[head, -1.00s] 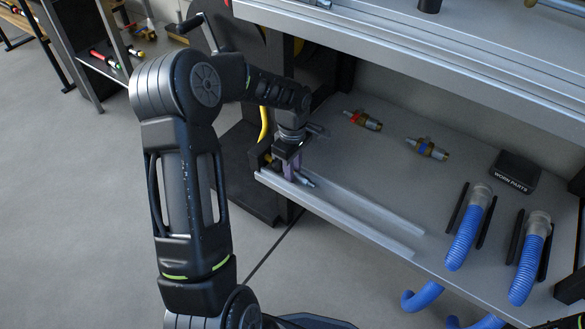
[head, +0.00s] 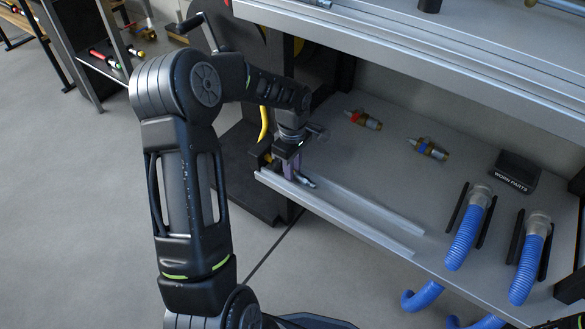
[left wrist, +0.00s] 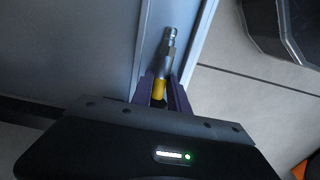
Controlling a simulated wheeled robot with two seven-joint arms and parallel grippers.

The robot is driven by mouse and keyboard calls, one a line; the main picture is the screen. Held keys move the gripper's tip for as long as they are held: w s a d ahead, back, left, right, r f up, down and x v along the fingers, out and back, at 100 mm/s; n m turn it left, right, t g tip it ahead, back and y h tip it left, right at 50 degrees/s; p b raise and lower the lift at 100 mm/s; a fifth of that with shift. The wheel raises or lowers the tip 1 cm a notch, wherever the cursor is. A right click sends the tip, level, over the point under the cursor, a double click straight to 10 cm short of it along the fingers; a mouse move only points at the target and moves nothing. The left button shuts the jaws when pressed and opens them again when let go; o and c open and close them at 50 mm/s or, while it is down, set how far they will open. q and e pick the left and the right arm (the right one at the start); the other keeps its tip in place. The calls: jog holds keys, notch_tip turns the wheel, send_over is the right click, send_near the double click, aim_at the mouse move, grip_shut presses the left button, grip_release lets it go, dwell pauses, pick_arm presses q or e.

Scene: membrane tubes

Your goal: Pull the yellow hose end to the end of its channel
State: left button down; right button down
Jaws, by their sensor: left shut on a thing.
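The yellow hose (head: 264,124) hangs down at the left end of the lower shelf, partly behind my left arm. Its metal end fitting (head: 307,181) sticks out of my left gripper (head: 289,166). The channel (head: 350,210) is formed by two pale rails running along the shelf's front edge to the right. My left gripper is at the channel's left end. In the left wrist view the purple fingers (left wrist: 163,92) are shut around the yellow hose end (left wrist: 159,89), with the metal fitting (left wrist: 167,50) pointing away. My right gripper is not in view.
Two brass fittings, one with a red band (head: 363,120) and one with a blue band (head: 428,149), lie behind the channel. A black box marked "WORN PARTS" (head: 515,171) and two blue ribbed hoses (head: 465,238) are at right. An upper shelf (head: 420,70) overhangs. The channel right of the fitting is clear.

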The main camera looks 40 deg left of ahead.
aim_at(388, 229)
pick_arm(q)
jog(key=shift+w+d+r+b, duration=0.1)
jog(key=shift+d+b, duration=0.6)
jog(key=shift+d, duration=4.15)
jog(key=shift+w+d+b, duration=0.1)
jog(key=shift+d+b, duration=0.45)
jog(key=shift+d, duration=4.35)
jog(key=shift+w+d+b, duration=0.1)
jog(key=shift+d+b, duration=0.3)
jog(key=shift+d, duration=4.3)
